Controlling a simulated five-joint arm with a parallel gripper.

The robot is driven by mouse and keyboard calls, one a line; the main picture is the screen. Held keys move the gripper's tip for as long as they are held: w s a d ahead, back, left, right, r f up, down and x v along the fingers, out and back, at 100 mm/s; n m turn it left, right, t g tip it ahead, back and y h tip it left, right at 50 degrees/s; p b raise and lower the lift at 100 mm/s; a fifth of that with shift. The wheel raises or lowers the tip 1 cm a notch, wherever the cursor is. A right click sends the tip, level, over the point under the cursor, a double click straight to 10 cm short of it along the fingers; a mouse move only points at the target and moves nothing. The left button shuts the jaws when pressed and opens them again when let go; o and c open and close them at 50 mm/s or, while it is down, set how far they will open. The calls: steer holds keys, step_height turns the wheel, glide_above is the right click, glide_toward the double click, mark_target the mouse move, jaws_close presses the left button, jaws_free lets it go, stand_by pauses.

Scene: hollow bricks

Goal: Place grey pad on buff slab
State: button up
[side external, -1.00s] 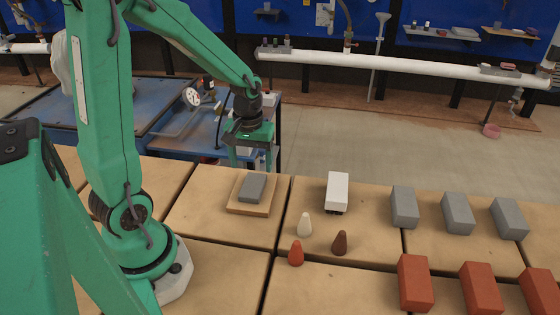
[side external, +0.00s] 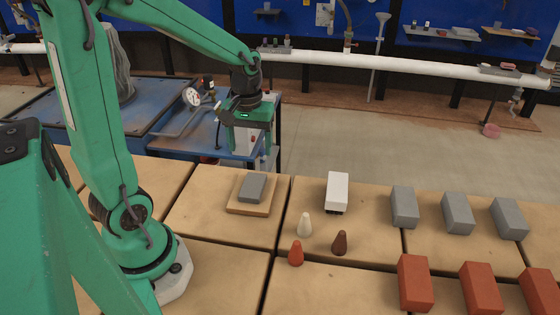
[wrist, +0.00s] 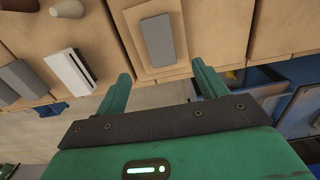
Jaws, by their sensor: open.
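The grey pad (side external: 252,187) lies flat on top of the buff slab (side external: 238,208), near the slab's middle, on the wooden table top. In the wrist view the grey pad (wrist: 158,40) rests on the buff slab (wrist: 133,20), with slab showing around it. My gripper (side external: 250,150) is raised above and behind the slab in the side view. In the wrist view its two fingers (wrist: 160,85) are apart with nothing between them, clear of the pad.
A white block (side external: 337,190) stands right of the slab. White (side external: 305,225), red (side external: 296,253) and brown (side external: 340,242) cones stand in front of it. Several grey bricks (side external: 457,212) and red bricks (side external: 415,283) lie further right. A blue bench (side external: 185,130) is behind the table.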

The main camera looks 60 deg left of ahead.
steer(key=s+d+r+m+t, duration=0.5)
steer(key=s+d+r+m, duration=0.3)
steer(key=d+r+m, duration=0.1)
steer(key=shift+s+r+t, duration=0.2)
steer(key=shift+r+t, duration=0.1)
steer(key=shift+r, duration=0.35)
